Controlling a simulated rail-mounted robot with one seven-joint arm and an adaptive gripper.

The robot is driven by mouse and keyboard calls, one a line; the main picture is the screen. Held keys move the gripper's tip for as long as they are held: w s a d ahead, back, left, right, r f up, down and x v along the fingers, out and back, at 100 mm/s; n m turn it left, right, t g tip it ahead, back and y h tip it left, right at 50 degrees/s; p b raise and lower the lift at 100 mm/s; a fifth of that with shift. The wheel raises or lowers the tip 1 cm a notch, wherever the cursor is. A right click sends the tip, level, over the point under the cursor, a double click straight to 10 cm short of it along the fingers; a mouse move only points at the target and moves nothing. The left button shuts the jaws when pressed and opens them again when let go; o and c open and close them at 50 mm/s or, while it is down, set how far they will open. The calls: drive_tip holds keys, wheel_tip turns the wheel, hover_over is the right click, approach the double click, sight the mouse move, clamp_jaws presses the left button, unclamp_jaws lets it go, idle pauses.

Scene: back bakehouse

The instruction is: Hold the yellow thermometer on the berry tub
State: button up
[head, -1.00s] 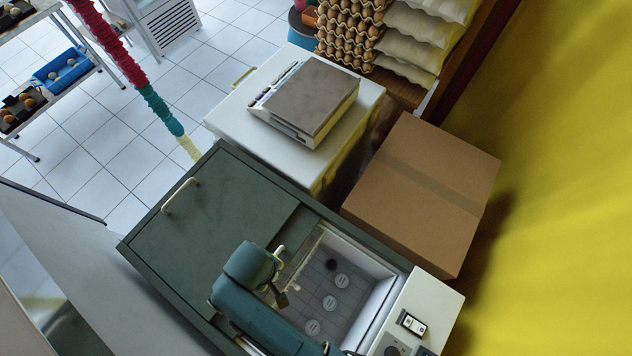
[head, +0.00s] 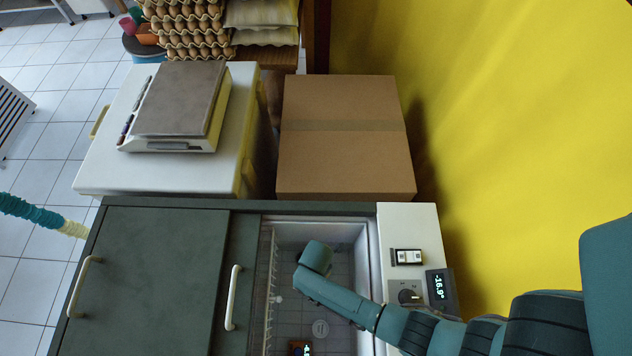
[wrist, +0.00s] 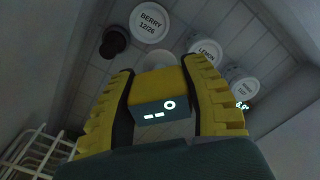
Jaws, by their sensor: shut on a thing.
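My gripper (wrist: 163,105) has yellow ribbed fingers. It is shut on the yellow thermometer (wrist: 157,84), a yellow block with a dark teal face showing lit white marks. The berry tub (wrist: 149,19), with a round white lid reading "BERRY 12/26", lies beyond the fingers at the upper left of the wrist view. The thermometer appears apart from this lid, below and right of it in the picture. In the head view my arm reaches down into the open chest freezer (head: 372,262); the gripper and thermometer cannot be made out there.
A lemon tub (wrist: 206,52) and another white-lidded tub (wrist: 244,90) stand right of the berry tub. A dark round thing (wrist: 114,42) lies beside it. A white wire rack (wrist: 38,155) is at lower left. A cardboard box (head: 345,160) and scale (head: 178,105) stand behind the freezer.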

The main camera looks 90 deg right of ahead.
drive_tip(key=shift+m, duration=0.4)
drive_tip(key=d+f+b, duration=0.1)
drive_tip(key=f+b, duration=0.1)
drive_tip(key=s+f+b, duration=0.1)
drive_tip(key=f+b, duration=0.1)
drive_tip(key=d+f+b, duration=0.1)
drive_tip(key=f+b, duration=0.1)
drive_tip(key=shift+s+d+f, duration=0.2)
drive_tip(key=shift+d, duration=0.15)
drive_tip(key=shift+f+b, duration=0.35)
drive_tip(key=shift+f, duration=0.15)
idle(1.5)
idle(2.1)
wheel_tip(320, 180, up, 8)
drive_tip(key=p, duration=0.8)
